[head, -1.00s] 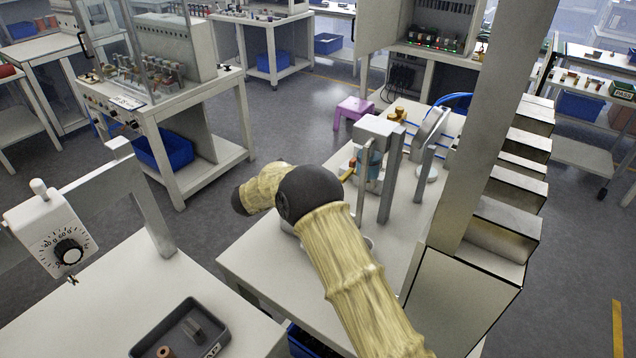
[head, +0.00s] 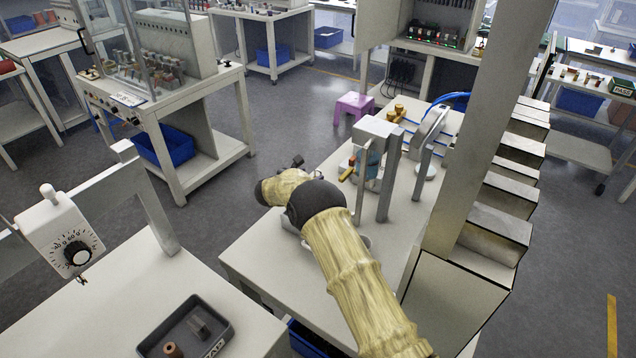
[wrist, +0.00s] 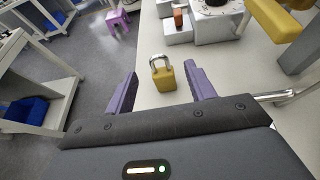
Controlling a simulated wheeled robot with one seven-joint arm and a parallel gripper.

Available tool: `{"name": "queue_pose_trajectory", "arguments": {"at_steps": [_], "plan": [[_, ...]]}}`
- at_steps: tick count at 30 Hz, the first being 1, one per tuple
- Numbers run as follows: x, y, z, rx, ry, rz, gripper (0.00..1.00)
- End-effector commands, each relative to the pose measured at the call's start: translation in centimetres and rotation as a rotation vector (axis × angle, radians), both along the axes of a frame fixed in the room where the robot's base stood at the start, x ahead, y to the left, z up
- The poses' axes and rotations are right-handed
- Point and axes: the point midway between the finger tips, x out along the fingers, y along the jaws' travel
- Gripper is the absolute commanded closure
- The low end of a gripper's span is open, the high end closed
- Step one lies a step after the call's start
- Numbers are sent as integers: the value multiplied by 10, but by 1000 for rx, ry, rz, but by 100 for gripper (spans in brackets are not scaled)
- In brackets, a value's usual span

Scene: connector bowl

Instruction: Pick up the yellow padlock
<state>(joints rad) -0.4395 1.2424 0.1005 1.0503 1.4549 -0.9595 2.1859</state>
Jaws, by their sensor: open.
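The yellow padlock (wrist: 164,82), with a silver shackle, stands on the white table (wrist: 150,48) in the wrist view. My gripper (wrist: 162,82) has two purple fingers spread apart, one to the left of the padlock and one to the right. The padlock shows in the gap between them and nothing is gripped. In the head view my gripper's fingers are not clearly visible; the arm in its cream cover reaches over the table. I cannot pick out the padlock in the head view.
A grey metal block fixture (wrist: 213,22) stands behind the padlock, with a yellow handle (wrist: 280,20) at the right. A purple stool (head: 353,105) is on the floor beyond the table. A dark tray (head: 186,330) lies on the nearer left table.

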Motion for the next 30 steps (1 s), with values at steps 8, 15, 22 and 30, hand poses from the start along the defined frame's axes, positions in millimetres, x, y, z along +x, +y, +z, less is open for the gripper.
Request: {"name": "queue_pose_trajectory", "arguments": {"at_steps": [8,15,22,30], "plan": [[23,-10,-11,1,-3,-1,45],[34,-18,-17,0,-1,0,45],[35,-22,-17,0,-1,-6,45],[34,-17,-17,0,-1,0,45]]}}
